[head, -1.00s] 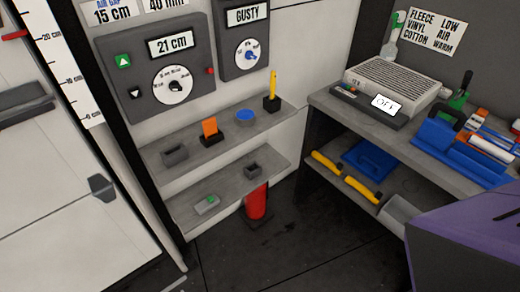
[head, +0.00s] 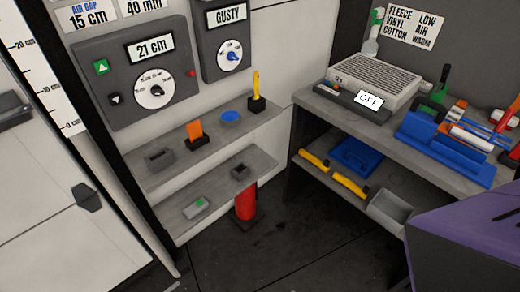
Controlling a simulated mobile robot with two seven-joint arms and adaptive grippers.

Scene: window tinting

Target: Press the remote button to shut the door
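A small grey remote (head: 196,208) with a green button lies on the lower wall shelf (head: 215,192), near its left front end. A white door (head: 60,200) with a dark handle fills the left side of the view; how far it is open or shut I cannot tell. A wall panel (head: 138,80) reads 21 cm and has a green up button, a black down button and a dial. Neither of my grippers shows in the head view.
The upper shelf (head: 180,158) holds a grey holder, an orange card, a blue dish and a yellow marker. A red cylinder (head: 246,202) stands on the floor below. A workbench (head: 400,140) with a vented box and tools is at right. A purple-topped object (head: 465,240) fills the lower right corner.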

